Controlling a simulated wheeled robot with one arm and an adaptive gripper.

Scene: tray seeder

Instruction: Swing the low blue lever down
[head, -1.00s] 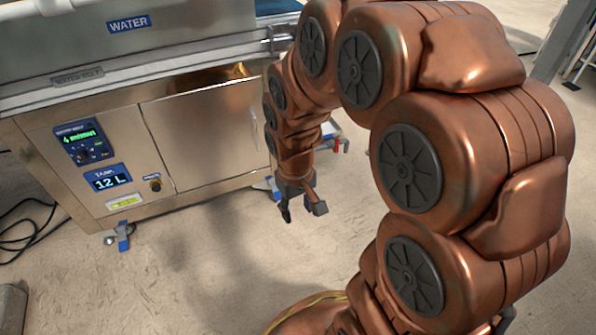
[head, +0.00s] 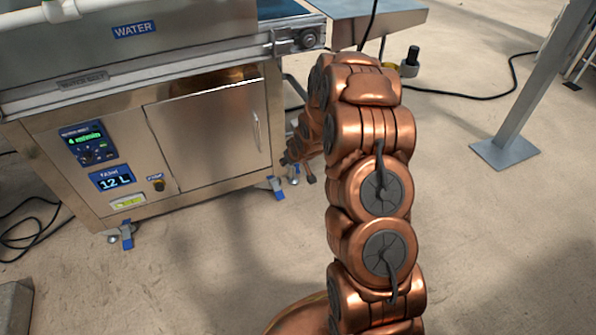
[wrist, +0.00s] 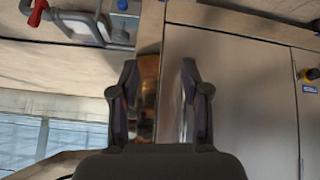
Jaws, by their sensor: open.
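My gripper (head: 297,169) is small and partly hidden by my arm in the head view, just right of the cabinet's front corner. In the wrist view its two fingers (wrist: 161,68) are apart with nothing between them, and a cabinet edge shows behind the gap. Blue lever-like parts sit low at the machine's feet: one at the front left foot (head: 127,236) and one at the right foot (head: 276,187). A small blue part (wrist: 122,5) shows by grey pipework in the wrist view, cut by the top edge. I cannot tell which is the named lever.
The steel cabinet (head: 210,140) with a door handle stands at the left. In the wrist view, a red handle (wrist: 37,13) sits on the grey pipe at upper left. A grey post (head: 520,110) stands at the right. The floor in front is clear.

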